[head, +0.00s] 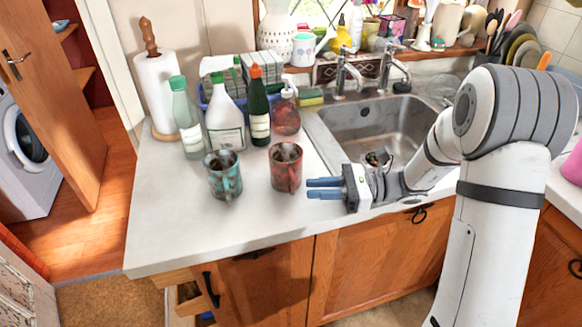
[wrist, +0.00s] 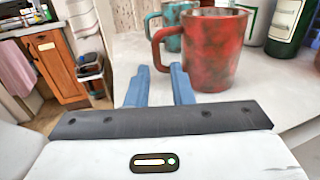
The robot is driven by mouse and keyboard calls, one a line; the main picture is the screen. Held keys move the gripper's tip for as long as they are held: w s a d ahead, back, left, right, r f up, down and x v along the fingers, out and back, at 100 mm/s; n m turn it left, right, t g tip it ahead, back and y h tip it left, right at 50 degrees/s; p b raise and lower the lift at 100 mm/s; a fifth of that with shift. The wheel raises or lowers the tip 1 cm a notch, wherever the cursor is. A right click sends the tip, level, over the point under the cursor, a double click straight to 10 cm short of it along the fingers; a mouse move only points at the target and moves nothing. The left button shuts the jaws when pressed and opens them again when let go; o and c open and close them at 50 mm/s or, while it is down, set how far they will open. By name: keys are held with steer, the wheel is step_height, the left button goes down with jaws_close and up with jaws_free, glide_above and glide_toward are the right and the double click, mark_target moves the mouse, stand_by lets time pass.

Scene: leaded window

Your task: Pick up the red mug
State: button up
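The red mug (head: 286,167) stands upright on the white counter, with a mottled red and dark surface. In the wrist view the red mug (wrist: 212,52) is just beyond my fingertips, up and to the right, with its handle on the left side. My gripper (head: 323,188) is low over the counter, just right of the mug, its blue fingers pointing left. In the wrist view my gripper (wrist: 160,78) shows a gap between its two fingers, with nothing held. The fingers appear apart from the mug.
A teal mug (head: 223,176) stands left of the red one. Behind are a white spray bottle (head: 224,122), a green bottle (head: 259,115) and a reddish soap dispenser (head: 286,116). The sink (head: 372,130) lies to the right. The counter's front left is clear.

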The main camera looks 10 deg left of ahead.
mark_target(288, 174)
steer(key=x, duration=0.7)
steer(key=shift+s+a+r+p, duration=0.2)
steer(key=shift+a+r+p, duration=0.05)
steer(key=shift+a+p, duration=0.05)
steer(key=shift+c, duration=0.2)
jaws_close()
